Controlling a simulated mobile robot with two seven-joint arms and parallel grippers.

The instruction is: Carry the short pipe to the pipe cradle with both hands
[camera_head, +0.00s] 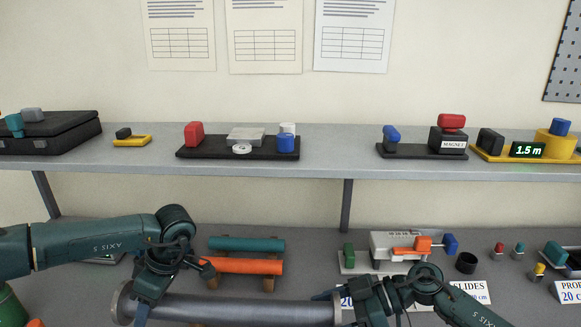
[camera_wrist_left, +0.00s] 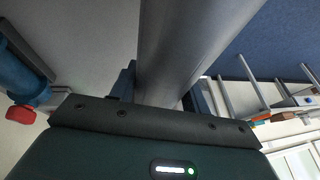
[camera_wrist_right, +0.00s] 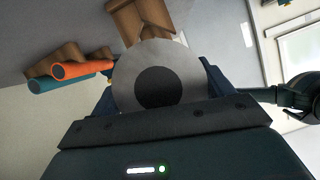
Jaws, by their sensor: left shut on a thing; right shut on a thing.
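A grey metal pipe (camera_head: 240,309) lies roughly level across the lower middle of the head view, with a wider flange-like end at the left. My left gripper (camera_head: 143,303) is shut on it near that left end. My right gripper (camera_head: 338,306) is shut on its right end. The pipe's grey side fills the middle of the left wrist view (camera_wrist_left: 182,45). Its round, dark-bored end faces the right wrist view (camera_wrist_right: 162,62). A brown wooden block (camera_wrist_right: 138,20), possibly the pipe cradle, shows beyond the pipe end; the pipe looks apart from it.
An orange pipe (camera_head: 243,266) and a teal pipe (camera_head: 246,244) rest on a brown wooden rack (camera_head: 268,284) behind the held pipe. A grey device with an orange part (camera_head: 423,244), small coloured items and a SLIDES card (camera_head: 470,292) stand at right. A grey shelf (camera_head: 335,165) runs above.

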